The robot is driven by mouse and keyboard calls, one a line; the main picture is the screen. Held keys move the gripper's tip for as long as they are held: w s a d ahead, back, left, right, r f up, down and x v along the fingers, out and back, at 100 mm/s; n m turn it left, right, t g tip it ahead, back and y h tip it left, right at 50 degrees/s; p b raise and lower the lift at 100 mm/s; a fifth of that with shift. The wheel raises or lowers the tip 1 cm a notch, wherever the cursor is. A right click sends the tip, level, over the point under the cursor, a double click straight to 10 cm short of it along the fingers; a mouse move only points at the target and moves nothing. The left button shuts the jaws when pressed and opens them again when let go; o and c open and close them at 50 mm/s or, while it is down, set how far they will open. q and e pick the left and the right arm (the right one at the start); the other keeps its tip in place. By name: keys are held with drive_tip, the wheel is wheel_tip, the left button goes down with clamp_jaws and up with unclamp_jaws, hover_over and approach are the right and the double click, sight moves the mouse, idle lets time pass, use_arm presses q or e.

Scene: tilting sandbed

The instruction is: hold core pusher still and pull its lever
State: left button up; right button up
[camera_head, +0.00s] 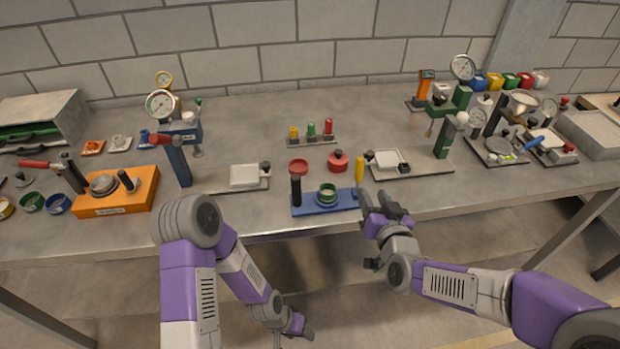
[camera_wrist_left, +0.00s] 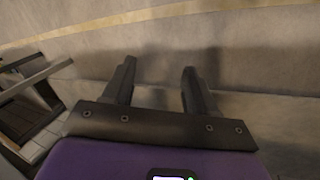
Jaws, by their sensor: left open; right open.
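Which item is the core pusher I cannot tell for sure. An orange base (camera_head: 112,196) farther left carries a round metal dish, black posts and a red-handled lever (camera_head: 40,164). My right gripper (camera_head: 382,207) is open and empty, just right of the blue base near the table edge. My left gripper (camera_head: 297,325) hangs low in front of the table, away from both; in the left wrist view its fingers (camera_wrist_left: 158,78) are apart with nothing between.
Gauge presses stand on a blue column (camera_head: 178,160) and a green column (camera_head: 443,137). White plates, a red pot (camera_head: 338,161) and a yellow cylinder (camera_head: 359,172) lie around the blue base. A grey metal box (camera_head: 45,118) is at far left. The back middle of the table is fairly clear.

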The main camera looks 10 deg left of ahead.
sight(297, 181)
use_arm(q)
drive_tip(key=w+d+r+m+y, duration=0.1)
drive_tip(key=w+d+r+m, duration=0.3)
drive_tip(key=r+m, duration=0.5)
drive_tip(key=w+d+r+m+y, duration=0.1)
drive_tip(key=w+r+m, duration=0.65)
drive_tip(key=r, duration=0.25)
drive_tip(key=w+a+r+m+t+y, duration=0.1)
drive_tip(key=w+a+r+m, duration=0.1)
drive_tip(key=w+r+m, duration=0.2)
drive_tip(key=w+a+r+m+t+y, duration=0.1)
drive_tip(key=w+a+r+m+y, duration=0.1)
drive_tip(key=r+m, duration=0.3)
drive_tip(key=w+a+r+m+t+y, duration=0.1)
drive_tip(key=w+a+r+m, duration=0.3)
drive_tip(key=r, duration=0.6)
drive_tip(key=shift+w+a+r+t, duration=0.1)
drive_tip(key=shift+w+r+t, duration=0.1)
drive_tip(key=shift+w, duration=0.25)
drive_tip(key=shift+w+a+r+t, duration=0.1)
drive_tip(key=shift+w+t, duration=0.1)
drive_tip(key=shift+w, duration=0.2)
drive_tip(key=shift+w+a, duration=0.1)
drive_tip(key=shift+m+y, duration=0.25)
drive_tip(key=shift+y, duration=0.05)
drive_tip(key=x, duration=0.7)
drive_tip(key=shift+f, duration=0.15)
drive_tip(key=shift+c, duration=0.3)
